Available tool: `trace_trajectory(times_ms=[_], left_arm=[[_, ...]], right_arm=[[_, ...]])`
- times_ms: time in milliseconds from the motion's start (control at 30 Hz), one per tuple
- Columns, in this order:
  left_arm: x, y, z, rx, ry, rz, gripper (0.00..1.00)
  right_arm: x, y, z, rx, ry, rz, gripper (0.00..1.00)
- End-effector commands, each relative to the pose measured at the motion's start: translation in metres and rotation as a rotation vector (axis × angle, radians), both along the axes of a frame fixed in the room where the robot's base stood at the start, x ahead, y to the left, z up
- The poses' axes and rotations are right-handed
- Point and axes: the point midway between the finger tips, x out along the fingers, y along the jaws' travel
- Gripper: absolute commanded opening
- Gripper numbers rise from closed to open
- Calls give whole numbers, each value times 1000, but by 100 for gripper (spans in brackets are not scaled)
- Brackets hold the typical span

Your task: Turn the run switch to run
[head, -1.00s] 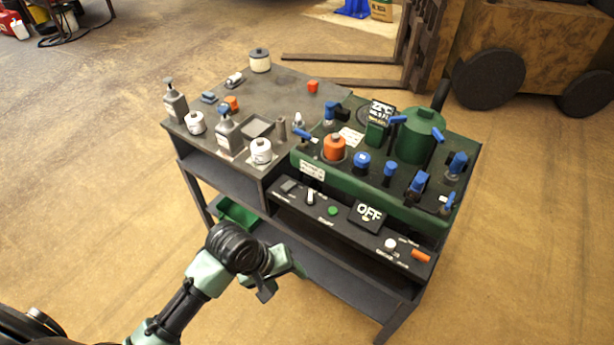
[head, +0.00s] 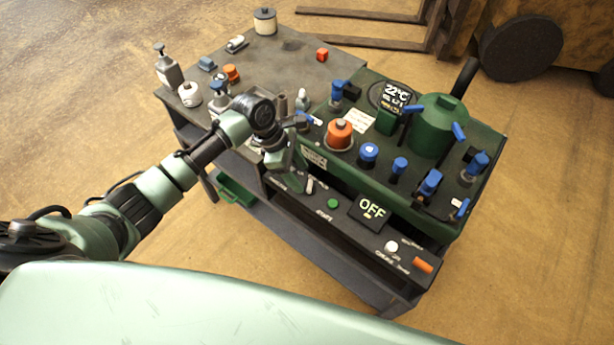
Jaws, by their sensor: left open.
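A black control strip (head: 345,233) runs along the front of the cart. It carries a small white lever switch (head: 310,186), likely the run switch, beside a green button (head: 333,203). The labels are too small to read. A display (head: 370,210) to the right reads OFF. My left gripper (head: 297,152) is open and empty, just above and behind the lever switch, near the left end of the strip. I cannot tell whether it touches anything. It partly hides the strip's left end. My right gripper is out of view.
A green machine (head: 438,125) with blue valves and an orange cap (head: 340,134) stands behind the strip. A white knob (head: 391,246) and orange part (head: 422,264) sit at the strip's right. Bottles and small parts stand on the grey top (head: 290,50). A forklift is behind.

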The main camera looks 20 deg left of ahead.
Motion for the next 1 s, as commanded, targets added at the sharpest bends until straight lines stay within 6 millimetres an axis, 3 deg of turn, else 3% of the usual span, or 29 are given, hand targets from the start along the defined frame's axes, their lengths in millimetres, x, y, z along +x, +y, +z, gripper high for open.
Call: trace_trajectory(times_ms=[300,633,667,867,1000], left_arm=[[3,-16,-40,0,0,-1,58],[4,-18,-45,2,-3,-2,58],[4,-18,-45,2,-3,-2,55],[4,-18,-45,2,-3,-2,0],[4,-18,-44,2,-4,-4,0]], right_arm=[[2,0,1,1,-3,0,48],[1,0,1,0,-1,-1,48],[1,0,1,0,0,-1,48],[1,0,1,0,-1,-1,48],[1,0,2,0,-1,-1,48]])
